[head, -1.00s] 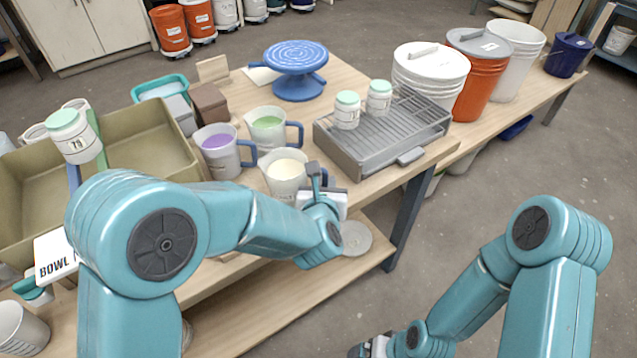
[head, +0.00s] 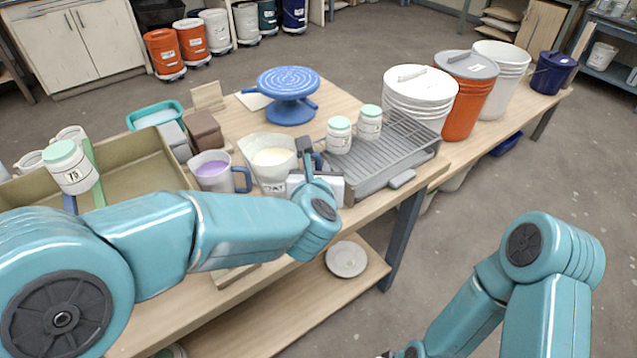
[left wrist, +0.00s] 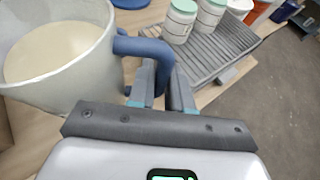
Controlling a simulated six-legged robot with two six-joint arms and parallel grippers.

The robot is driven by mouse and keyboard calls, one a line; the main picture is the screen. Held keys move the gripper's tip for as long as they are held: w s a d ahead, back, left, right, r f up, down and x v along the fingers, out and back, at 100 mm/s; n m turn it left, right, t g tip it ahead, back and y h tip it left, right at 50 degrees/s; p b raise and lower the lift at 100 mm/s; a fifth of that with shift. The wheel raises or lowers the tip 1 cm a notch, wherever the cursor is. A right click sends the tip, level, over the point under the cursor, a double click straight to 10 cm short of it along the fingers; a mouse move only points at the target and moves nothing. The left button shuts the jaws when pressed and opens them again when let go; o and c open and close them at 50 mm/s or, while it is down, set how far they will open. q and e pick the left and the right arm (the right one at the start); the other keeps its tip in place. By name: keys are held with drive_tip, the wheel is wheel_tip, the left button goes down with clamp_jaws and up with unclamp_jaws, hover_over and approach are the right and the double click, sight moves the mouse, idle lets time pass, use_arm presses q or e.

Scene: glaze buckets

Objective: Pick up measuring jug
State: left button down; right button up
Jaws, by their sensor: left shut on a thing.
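The measuring jug (head: 273,177) is a translucent white jug with cream liquid and a blue handle. It is held up, near upright, hiding the table spot behind it in the head view. In the left wrist view the jug (left wrist: 75,88) fills the left side. My left gripper (head: 306,152) is shut on its blue handle, with the fingers (left wrist: 162,90) around the handle's outer part. My right arm shows at the lower right, with its gripper out of the picture.
A jug of purple liquid (head: 212,172) stands just left of the held jug. A grey ribbed tray (head: 400,150) with two lidded jars is close on the right. A blue turntable (head: 287,95) stands behind. An olive tray (head: 140,175) is at left.

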sight(318, 155)
use_arm(q)
drive_tip(key=shift+r+p, duration=1)
drive_tip(key=shift+r, duration=3.25)
drive_tip(key=shift+r, duration=0.15)
